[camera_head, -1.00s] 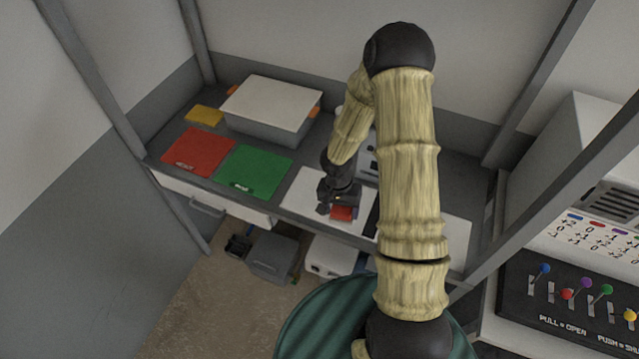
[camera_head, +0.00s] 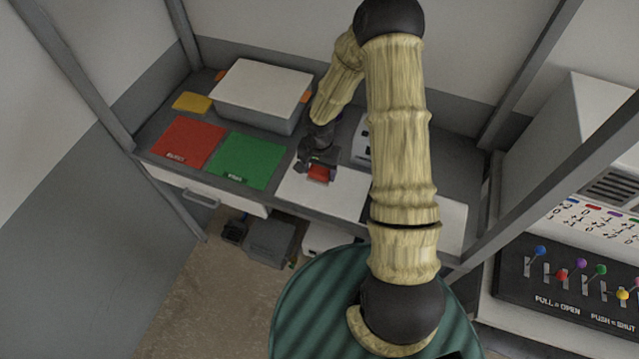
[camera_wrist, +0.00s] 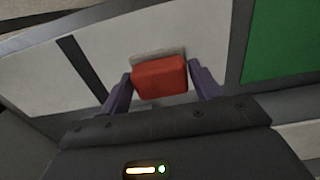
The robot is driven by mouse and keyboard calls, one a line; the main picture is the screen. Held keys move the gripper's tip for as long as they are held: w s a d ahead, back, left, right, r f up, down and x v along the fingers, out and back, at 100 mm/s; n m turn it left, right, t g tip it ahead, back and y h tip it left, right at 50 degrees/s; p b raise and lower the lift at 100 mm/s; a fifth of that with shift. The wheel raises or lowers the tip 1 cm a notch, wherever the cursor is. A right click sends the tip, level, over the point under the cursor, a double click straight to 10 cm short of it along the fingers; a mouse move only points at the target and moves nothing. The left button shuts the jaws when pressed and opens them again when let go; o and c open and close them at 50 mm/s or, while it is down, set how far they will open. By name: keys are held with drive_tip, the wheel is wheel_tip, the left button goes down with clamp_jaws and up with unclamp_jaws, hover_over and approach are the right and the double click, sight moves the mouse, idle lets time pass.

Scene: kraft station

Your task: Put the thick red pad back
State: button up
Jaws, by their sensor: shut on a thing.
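The thick red pad (camera_wrist: 160,79) is between the two fingers of my gripper (camera_wrist: 160,88) in the wrist view. My gripper is shut on it. In the head view the red pad (camera_head: 319,174) shows under my gripper (camera_head: 317,166), over the white sheet (camera_head: 325,195) on the bench. I cannot tell for sure whether the pad touches the sheet. A pale patch shows just behind the pad in the wrist view.
A red mat (camera_head: 188,142) and a green mat (camera_head: 244,160) lie left of my gripper. A lidded grey bin (camera_head: 262,90) and a yellow pad (camera_head: 192,102) stand behind them. A lever panel (camera_head: 580,280) is at the right.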

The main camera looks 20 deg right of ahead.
sight(319, 177)
drive_tip(key=shift+f, duration=1.55)
drive_tip(key=shift+f+p, duration=0.15)
drive_tip(key=shift+p, duration=0.15)
drive_tip(key=shift+f+p, duration=0.5)
drive_tip(key=shift+f, duration=1.45)
drive_tip(key=o, duration=0.9)
drive_tip(key=shift+r, duration=0.15)
drive_tip(key=shift+r+b, duration=1)
drive_tip(key=shift+r, duration=2.65)
